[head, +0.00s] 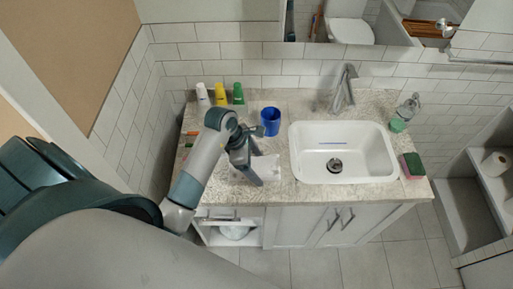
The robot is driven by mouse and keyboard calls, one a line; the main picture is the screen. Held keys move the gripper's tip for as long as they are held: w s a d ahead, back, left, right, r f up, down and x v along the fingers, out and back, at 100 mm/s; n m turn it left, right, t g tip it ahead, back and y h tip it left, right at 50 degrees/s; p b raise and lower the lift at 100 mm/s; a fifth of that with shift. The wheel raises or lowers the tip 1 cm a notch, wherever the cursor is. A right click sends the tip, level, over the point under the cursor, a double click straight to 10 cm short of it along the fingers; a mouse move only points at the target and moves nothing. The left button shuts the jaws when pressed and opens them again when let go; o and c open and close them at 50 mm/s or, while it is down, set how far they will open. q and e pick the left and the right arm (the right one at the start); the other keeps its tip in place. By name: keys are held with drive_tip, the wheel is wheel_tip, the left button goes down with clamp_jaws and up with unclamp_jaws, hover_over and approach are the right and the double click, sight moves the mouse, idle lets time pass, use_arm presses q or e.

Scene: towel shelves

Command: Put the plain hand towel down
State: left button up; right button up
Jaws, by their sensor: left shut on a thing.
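My left arm comes in from the left and its gripper (250,169) points down over the counter, left of the sink. The gripper is shut on the plain hand towel (268,166), a white cloth that shows around and to the right of the fingers. The gripper hides part of the towel. The towel is at or close to the countertop (272,102); I cannot tell whether it touches it. My right gripper is not in view.
White, yellow and green tubes (220,95) stand at the back left. The white sink (345,135) is to the right, with a sponge (412,166) beyond it. Open shelves (466,195) stand at the far right.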

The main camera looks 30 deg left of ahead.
use_arm(q)
wheel_tip(320, 180, down, 2)
drive_tip(key=shift+f+p, duration=0.15)
drive_tip(key=shift+p, duration=0.35)
drive_tip(key=shift+f, duration=0.15)
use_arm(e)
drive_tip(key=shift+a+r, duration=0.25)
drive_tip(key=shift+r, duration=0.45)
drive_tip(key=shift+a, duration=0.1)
use_arm(q)
drive_tip(key=shift+f, duration=0.2)
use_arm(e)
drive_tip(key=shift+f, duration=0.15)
use_arm(q)
drive_tip(key=o, duration=1.1)
drive_tip(key=shift+r, duration=0.1)
drive_tip(key=shift+r, duration=0.15)
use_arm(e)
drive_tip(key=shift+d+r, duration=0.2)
